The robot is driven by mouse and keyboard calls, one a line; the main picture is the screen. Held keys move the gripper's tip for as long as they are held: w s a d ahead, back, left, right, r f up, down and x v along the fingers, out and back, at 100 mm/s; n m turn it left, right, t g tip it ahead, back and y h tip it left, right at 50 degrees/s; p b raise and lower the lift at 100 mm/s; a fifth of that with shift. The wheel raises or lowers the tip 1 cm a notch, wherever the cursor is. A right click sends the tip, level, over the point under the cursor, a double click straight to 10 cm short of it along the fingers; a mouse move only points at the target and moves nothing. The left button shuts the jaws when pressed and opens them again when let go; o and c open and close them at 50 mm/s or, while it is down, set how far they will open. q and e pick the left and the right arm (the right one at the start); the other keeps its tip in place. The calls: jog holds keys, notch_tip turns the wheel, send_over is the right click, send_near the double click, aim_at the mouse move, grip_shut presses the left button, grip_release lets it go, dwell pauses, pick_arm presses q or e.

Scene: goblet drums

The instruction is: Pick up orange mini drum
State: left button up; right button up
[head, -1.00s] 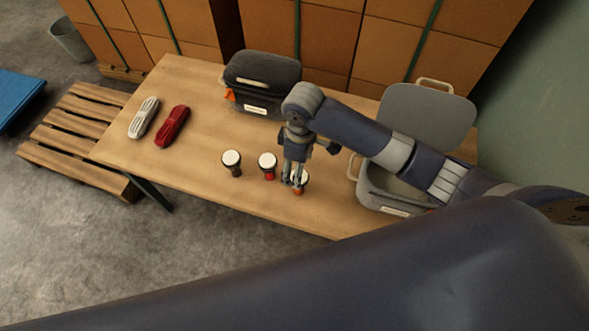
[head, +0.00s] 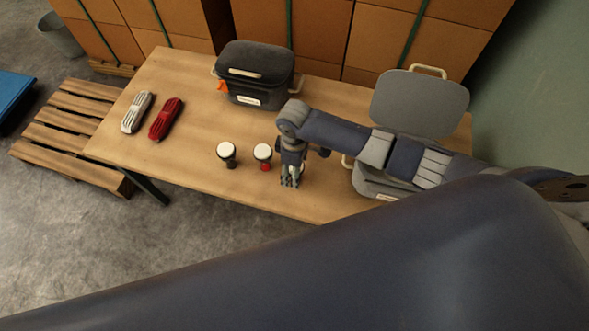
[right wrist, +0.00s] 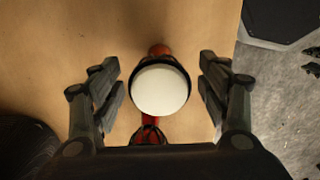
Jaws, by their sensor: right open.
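My right gripper (head: 290,183) is open and points down over the near part of the table. In the right wrist view its two fingers (right wrist: 160,88) stand on either side of the orange mini drum, whose round white head (right wrist: 160,90) has a dark rim. A bit of its orange body (right wrist: 160,50) shows above the head. In the head view the gripper hides most of this drum. A drum with a red base (head: 264,158) stands just left of the gripper, and a dark drum (head: 227,154) stands farther left. My left gripper is out of view.
A closed dark cooler (head: 257,77) stands at the back of the table (head: 190,120). A grey cooler with a raised lid (head: 420,103) stands at the right, partly behind my arm. White (head: 138,112) and red (head: 166,118) bundles lie at the left. The table's front edge is close.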

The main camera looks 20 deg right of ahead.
jog(key=shift+f, duration=0.25)
jog(key=c, duration=1.2)
jog(key=shift+r, duration=0.15)
